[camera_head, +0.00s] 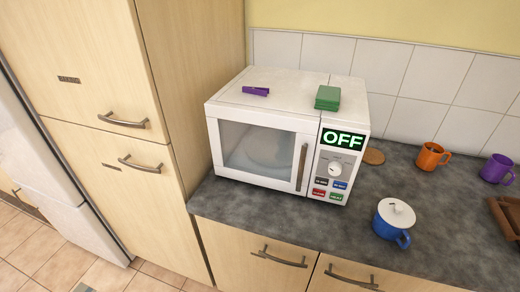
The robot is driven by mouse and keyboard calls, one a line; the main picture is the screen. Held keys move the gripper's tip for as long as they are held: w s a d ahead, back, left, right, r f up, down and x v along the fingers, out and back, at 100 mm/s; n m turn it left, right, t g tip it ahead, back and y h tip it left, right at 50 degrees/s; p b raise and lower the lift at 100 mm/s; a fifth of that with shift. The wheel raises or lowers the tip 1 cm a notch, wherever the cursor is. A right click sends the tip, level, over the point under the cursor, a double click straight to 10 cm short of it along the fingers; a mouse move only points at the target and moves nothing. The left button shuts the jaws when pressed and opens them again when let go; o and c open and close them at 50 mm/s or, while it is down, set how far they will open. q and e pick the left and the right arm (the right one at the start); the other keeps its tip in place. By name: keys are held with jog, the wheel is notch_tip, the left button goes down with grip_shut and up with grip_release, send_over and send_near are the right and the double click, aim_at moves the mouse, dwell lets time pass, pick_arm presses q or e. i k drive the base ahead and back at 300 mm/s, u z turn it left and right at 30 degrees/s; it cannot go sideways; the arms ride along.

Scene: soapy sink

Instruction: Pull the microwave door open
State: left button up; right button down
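The white microwave (275,92) stands on the dark grey counter against the tall wooden cabinet. Its door (227,133) is closed, with a glass window showing a pale round plate shape inside. The upright grey-brown door handle (301,167) is on the right side of the door. The control panel to its right has a display (342,139) reading OFF, a round knob and several coloured buttons. Neither of my grippers is in view.
A purple object (256,91) and green block-like stack (327,98) lie on top of the microwave. A lidded blue mug (391,222), an orange mug (431,157) and a purple mug (497,169) stand to the right.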

aim_at(307, 128)
jog(key=u, duration=0.15)
jog(key=k, duration=0.55)
jog(key=z, duration=1.45)
jog(key=i, duration=0.5)
